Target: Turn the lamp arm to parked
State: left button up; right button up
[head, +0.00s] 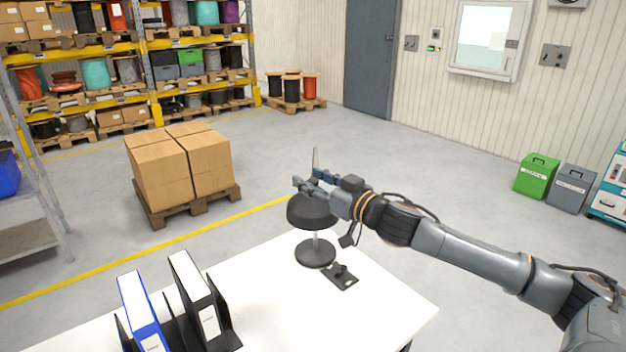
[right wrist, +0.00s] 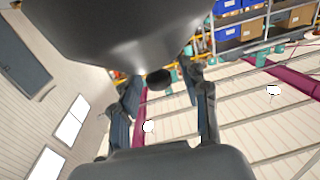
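A black desk lamp stands on the white table (head: 385,300), with a round base (head: 316,254), a short pale post and a dark dome shade (head: 310,212). A thin curved piece (head: 315,160) rises above the shade; I cannot tell whether it belongs to the lamp. My right gripper (head: 308,181) is just above the shade, with its fingers apart. In the right wrist view, the fingers (right wrist: 165,95) are apart, with a small dark round end (right wrist: 158,79) showing between them. A large dark smooth surface (right wrist: 120,30), apparently the shade, fills the top. My left gripper is out of view.
A small black plate with a knob (head: 341,275) lies beside the lamp base. Boxes on a pallet (head: 180,165) stand on the floor behind. The table's right part is clear.

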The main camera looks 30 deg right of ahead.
grip_shut()
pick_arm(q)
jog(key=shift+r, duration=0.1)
pick_arm(e)
jog(key=shift+w+a, duration=0.3)
jog(key=shift+a, duration=0.05)
